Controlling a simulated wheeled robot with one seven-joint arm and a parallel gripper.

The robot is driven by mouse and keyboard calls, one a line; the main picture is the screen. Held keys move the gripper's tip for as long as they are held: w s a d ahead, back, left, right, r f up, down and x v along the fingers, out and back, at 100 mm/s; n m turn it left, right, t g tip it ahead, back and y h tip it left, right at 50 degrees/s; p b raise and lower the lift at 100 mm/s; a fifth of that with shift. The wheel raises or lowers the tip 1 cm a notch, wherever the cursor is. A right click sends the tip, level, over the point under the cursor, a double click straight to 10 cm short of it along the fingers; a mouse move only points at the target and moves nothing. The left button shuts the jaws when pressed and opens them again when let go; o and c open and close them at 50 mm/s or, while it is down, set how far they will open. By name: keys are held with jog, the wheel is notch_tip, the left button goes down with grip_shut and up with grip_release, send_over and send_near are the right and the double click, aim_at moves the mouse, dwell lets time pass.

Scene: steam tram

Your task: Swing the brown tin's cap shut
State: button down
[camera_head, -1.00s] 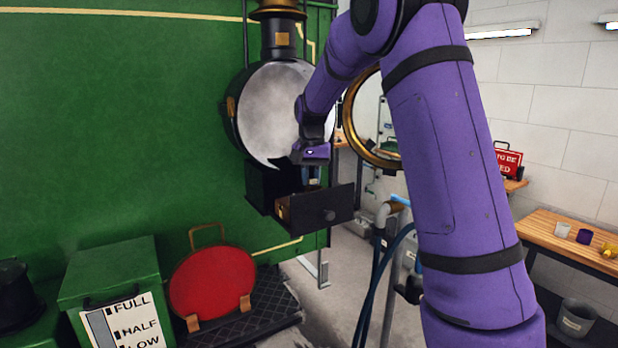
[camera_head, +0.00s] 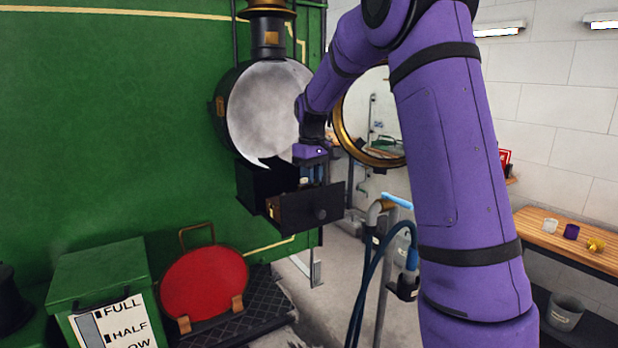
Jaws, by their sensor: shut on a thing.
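My gripper (camera_head: 311,172) points down at the open dark drawer (camera_head: 300,212) below the round boiler front. Its fingers reach behind the drawer's knobbed front panel. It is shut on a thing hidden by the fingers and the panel.
The brass-rimmed round door (camera_head: 345,140) stands open right of the boiler. A pipe stand with hoses (camera_head: 375,250) rises in front. A wooden bench (camera_head: 560,240) at the right holds small cups. A red disc (camera_head: 205,285) and a green box (camera_head: 95,275) stand lower left.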

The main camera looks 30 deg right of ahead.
jog(key=shift+d+n, duration=0.25)
jog(key=shift+n, duration=0.75)
jog(key=c, duration=1)
grip_release()
notch_tip(320, 180, up, 11)
jog(key=shift+f, duration=0.1)
